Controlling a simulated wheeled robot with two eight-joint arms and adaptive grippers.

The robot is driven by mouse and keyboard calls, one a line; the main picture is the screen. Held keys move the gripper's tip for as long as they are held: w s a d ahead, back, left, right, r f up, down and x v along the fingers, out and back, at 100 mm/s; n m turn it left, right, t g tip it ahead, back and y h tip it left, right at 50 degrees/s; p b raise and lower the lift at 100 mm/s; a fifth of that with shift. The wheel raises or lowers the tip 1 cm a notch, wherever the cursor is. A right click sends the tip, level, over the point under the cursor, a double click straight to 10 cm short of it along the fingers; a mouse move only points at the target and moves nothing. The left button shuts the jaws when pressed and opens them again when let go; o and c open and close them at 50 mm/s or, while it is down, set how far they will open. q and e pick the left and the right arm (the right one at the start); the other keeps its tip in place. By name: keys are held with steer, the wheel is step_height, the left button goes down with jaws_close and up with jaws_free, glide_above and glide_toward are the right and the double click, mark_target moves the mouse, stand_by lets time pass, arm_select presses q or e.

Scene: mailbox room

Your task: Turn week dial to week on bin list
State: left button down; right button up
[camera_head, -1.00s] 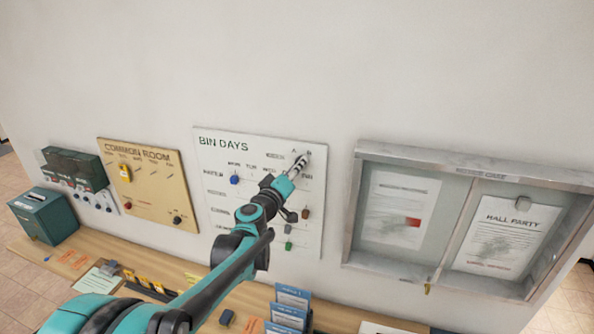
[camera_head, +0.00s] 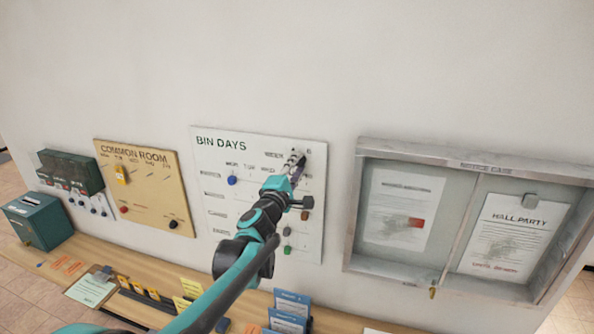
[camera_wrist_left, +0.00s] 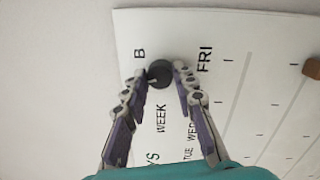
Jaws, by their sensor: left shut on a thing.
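The white bin days board (camera_head: 212,170) hangs on the wall, with week and day lettering along its top. My left gripper (camera_head: 298,156) is at the board's upper right. In the left wrist view its two fingers (camera_wrist_left: 161,80) are on either side of the dark round week dial (camera_wrist_left: 159,73), shut on it. A letter B shows beside the dial, and WEEK is printed below it in that view. The dial is hidden behind the fingers in the head view, and its pointer setting cannot be read. My right gripper is not in view.
Coloured pegs, such as a blue one (camera_head: 232,180), sit on the board. A glass notice case (camera_head: 350,225) is to the right, and a tan common room board (camera_head: 150,200) to the left. A wooden shelf (camera_head: 140,308) with cards and leaflets runs below.

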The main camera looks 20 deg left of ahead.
arm_select(q)
steer(key=shift+n+y+b, duration=0.3)
steer(key=shift+n+b, duration=0.1)
steer(key=shift+n, duration=1.7)
steer(key=c, duration=1.2)
jaws_free()
steer(key=s+f, duration=0.1)
steer(key=s, duration=1.1)
steer(key=shift+a+f, duration=0.2)
steer(key=shift+a, duration=0.1)
